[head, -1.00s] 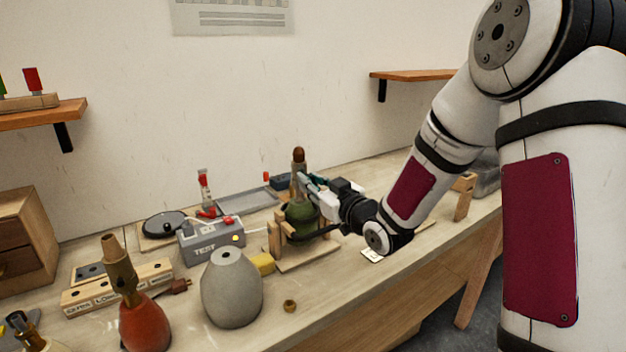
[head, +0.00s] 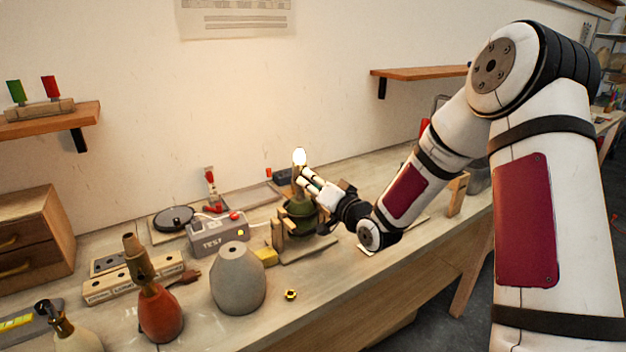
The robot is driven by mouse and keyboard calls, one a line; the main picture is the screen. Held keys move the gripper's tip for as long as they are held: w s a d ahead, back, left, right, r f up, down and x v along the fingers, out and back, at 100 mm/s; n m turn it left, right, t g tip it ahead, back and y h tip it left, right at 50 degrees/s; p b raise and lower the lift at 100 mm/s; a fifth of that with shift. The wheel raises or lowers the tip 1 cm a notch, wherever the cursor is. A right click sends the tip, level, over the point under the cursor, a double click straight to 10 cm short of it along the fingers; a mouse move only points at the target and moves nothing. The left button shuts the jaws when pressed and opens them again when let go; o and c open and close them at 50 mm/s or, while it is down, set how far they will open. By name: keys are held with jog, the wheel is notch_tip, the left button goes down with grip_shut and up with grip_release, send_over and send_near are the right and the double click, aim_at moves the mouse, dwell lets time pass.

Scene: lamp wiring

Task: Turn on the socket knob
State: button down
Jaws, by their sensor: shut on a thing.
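The green lamp base (head: 297,216) stands in a wooden cradle (head: 277,236) on the bench. The bulb (head: 300,157) on top of its socket is lit and glows bright white. My gripper (head: 304,178) reaches in from the right at the height of the socket (head: 296,184), just below the bulb. Its fingers are closed at the socket. The knob itself is too small and too covered by the fingers to make out.
A grey TEST box (head: 215,237) with a red button stands left of the cradle. A grey vase-shaped base (head: 238,278), a red lamp base (head: 160,315) and a small brass nut (head: 291,295) are in front. A yellow block (head: 265,256) lies beside the cradle.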

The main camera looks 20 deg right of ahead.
jog(key=shift+m, duration=0.6)
jog(key=shift+p, duration=0.3)
jog(key=c, duration=1.5)
grip_release()
jog(key=shift+o, duration=0.2)
jog(key=v, duration=1.2)
